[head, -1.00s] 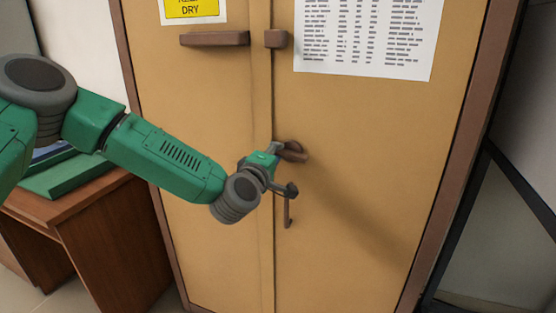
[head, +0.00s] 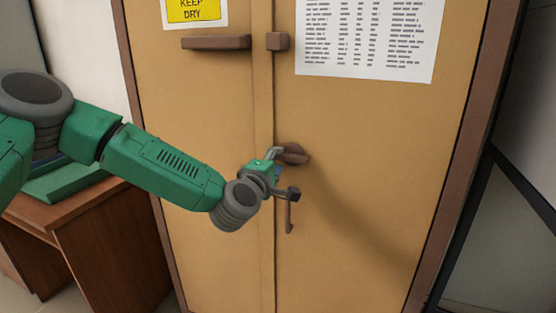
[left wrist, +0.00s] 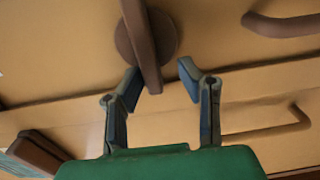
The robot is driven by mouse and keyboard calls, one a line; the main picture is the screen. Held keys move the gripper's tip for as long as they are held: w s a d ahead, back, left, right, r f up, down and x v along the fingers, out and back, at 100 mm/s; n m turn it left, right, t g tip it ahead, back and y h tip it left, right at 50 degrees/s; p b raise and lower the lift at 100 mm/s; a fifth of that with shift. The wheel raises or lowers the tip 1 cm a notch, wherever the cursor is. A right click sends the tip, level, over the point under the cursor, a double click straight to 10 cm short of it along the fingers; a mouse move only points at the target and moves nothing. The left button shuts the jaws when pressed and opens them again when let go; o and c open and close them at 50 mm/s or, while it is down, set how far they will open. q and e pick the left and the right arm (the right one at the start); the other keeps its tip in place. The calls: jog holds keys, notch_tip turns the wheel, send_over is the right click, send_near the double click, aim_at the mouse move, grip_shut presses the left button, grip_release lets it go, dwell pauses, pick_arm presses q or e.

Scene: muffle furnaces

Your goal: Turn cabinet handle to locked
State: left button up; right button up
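The brown cabinet handle (head: 294,155) sits on the right door of the tan cabinet, beside the door seam. In the left wrist view the handle (left wrist: 145,40) is a bar across a round base. My left gripper (head: 286,172) is at the handle. In the left wrist view its two fingers (left wrist: 159,73) are apart, one on each side of the bar's near end. A gap shows on both sides, so it does not look clamped. The far part of the bar runs out of that view. My right gripper is in neither view.
A brown vertical pull (head: 289,217) is just below the gripper. A brown bar (head: 216,43) and a small block (head: 277,41) are higher on the doors. A wooden desk (head: 108,235) stands at the left. A printed sheet (head: 367,40) is on the right door.

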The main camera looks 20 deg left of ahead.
pick_arm(q)
jog(key=shift+a+r, duration=0.1)
jog(key=shift+r, duration=0.05)
jog(key=shift+s, duration=0.1)
jog(key=s, duration=1.1)
jog(key=shift+s+a, duration=0.25)
jog(key=shift+s, duration=0.05)
